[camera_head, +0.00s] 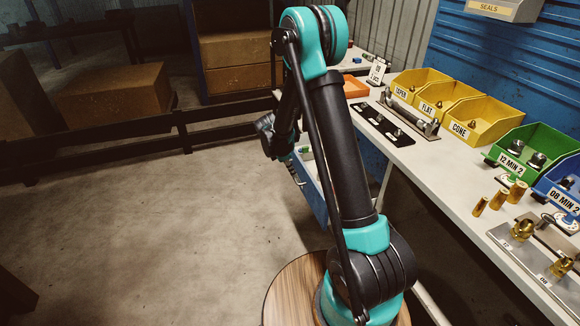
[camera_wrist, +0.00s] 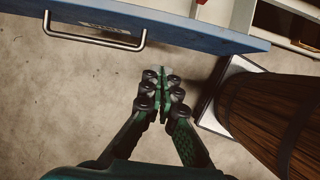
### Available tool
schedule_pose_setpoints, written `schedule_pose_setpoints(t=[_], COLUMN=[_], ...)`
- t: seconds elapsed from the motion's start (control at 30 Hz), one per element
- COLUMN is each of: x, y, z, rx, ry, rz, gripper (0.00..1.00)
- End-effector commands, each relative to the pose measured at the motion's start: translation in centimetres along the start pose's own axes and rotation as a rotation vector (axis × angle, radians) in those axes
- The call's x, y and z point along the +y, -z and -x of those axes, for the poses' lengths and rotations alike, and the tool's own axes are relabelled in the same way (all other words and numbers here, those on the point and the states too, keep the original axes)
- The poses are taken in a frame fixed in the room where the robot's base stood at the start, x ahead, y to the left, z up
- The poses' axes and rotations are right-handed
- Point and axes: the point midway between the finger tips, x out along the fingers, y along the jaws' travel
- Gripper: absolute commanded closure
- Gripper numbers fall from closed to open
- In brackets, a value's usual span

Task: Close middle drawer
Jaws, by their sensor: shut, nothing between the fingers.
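A blue-fronted drawer (camera_wrist: 190,22) crosses the top of the wrist view, with a metal bar handle (camera_wrist: 95,41) on its face. Part of its light interior shows at the top, so it stands pulled out. In the head view the drawer (camera_head: 312,190) juts out from under the workbench, partly hidden behind my arm. I cannot tell from these views which drawer of the stack it is. My gripper (camera_wrist: 163,85) is shut and empty. In the wrist view it appears below the drawer front, right of the handle, over the floor. The head view mostly hides the gripper behind my arm.
The workbench (camera_head: 430,167) runs along the right, carrying yellow bins (camera_head: 480,121), a green bin (camera_head: 545,148), a blue bin (camera_head: 567,193) and brass fittings (camera_head: 498,199). A dark rail (camera_head: 110,160) and cardboard boxes (camera_head: 115,95) stand behind.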

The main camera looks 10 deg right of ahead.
Motion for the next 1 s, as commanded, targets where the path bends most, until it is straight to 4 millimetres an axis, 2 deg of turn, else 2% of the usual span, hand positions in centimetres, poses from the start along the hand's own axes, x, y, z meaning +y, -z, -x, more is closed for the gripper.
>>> schedule_pose_setpoints(t=[0.2, 0.33, 0.5, 1.0], x=[0.0, -0.1, 0.0, 0.1], y=[0.0, -2.0, -3.4, -3.9], z=[-4.2, -4.8, -5.4, -5.5], rx=[0.0, 0.0, 0.0, 0.0], ry=[0.001, 0.002, 0.001, 0.001], rz=[-0.002, -0.004, -0.002, -0.001], gripper=[1.0, 1.0, 1.0, 1.0])
